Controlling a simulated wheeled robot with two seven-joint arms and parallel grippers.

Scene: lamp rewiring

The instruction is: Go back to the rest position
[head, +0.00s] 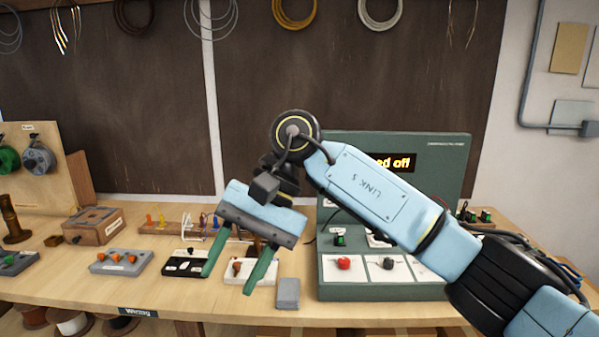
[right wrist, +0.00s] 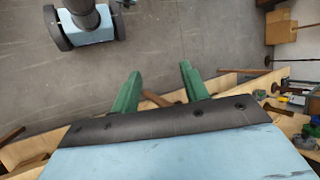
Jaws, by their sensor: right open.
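My right gripper (head: 238,268) hangs above the front part of the workbench, left of the green test panel. Its two green fingers are spread apart with nothing between them. In the right wrist view, my right gripper (right wrist: 159,88) also shows its green fingers apart, over the grey floor and the bench edge. My right arm comes in from the lower right and crosses in front of the green panel. My left gripper is not in view.
The green panel (head: 450,160) with a partly hidden display stands on the wooden bench (head: 250,312). A grey block (head: 288,292), a grey tray (head: 121,262) with orange pieces and a black tray (head: 184,264) lie near the gripper. A wooden box (head: 96,226) stands left.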

